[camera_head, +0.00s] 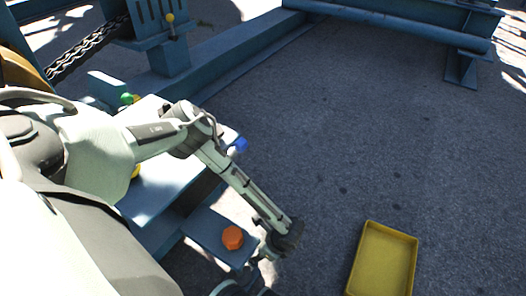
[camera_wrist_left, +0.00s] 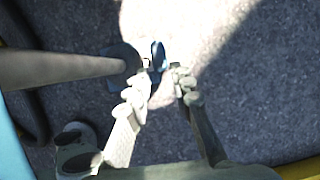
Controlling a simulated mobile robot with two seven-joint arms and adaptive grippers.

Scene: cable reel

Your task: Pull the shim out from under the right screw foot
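The right screw foot shows in the left wrist view as a dark round pad (camera_wrist_left: 124,61) at the end of a grey rod (camera_wrist_left: 60,68). A small blue upright piece (camera_wrist_left: 158,56), which looks like the shim's tab, stands beside the pad. My left gripper (camera_wrist_left: 158,84) is open, with one finger on each side in front of this blue piece. I cannot tell whether either finger touches it. How much of the shim lies under the foot is hidden. In the head view an orange screw head (camera_head: 232,238) sits on a blue bracket (camera_head: 206,228). My right gripper is not in view.
An empty yellow tray (camera_head: 364,287) stands on the asphalt at lower right. The blue frame (camera_head: 240,57) runs along the upper left, with a chain (camera_head: 88,48). Green (camera_head: 126,98) and blue knobs (camera_head: 239,145) are near my arm.

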